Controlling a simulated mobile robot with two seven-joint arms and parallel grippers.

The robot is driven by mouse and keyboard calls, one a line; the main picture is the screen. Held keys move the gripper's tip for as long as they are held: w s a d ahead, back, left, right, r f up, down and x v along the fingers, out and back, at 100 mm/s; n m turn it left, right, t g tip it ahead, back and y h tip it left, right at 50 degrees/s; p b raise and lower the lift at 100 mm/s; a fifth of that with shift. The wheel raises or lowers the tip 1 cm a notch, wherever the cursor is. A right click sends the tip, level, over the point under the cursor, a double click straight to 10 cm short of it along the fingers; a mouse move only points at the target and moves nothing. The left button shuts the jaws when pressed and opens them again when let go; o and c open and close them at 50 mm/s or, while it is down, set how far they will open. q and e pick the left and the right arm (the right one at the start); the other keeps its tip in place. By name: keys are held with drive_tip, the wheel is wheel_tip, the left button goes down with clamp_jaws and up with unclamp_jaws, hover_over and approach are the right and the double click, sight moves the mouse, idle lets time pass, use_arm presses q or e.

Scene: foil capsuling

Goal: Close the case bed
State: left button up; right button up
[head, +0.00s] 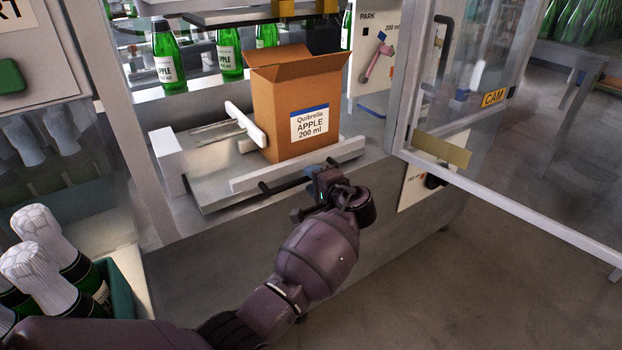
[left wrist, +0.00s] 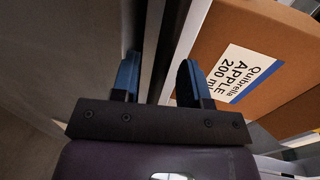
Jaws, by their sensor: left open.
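The case bed (head: 215,191) is a metal plate with white rails, sticking out of the front of the machine. An open cardboard case (head: 277,110) labelled Quibrella Apple stands upright on it; it also shows in the left wrist view (left wrist: 285,45). A black handle bar (head: 287,183) runs along the bed's front edge. My left gripper (head: 316,180) is at this bar, its jaws open. In the left wrist view a dark bar runs between the two blue-tipped fingers (left wrist: 158,78); I cannot tell whether they touch it. My right gripper is out of view.
A clear door (head: 470,90) with a metal frame stands open at the right. Green bottles (head: 166,62) stand on a shelf behind the case. A crate of white-capped bottles (head: 123,285) is at the lower left. The floor at the lower right is clear.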

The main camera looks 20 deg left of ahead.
use_arm(q)
drive_tip(key=shift+x, duration=0.8)
clamp_jaws()
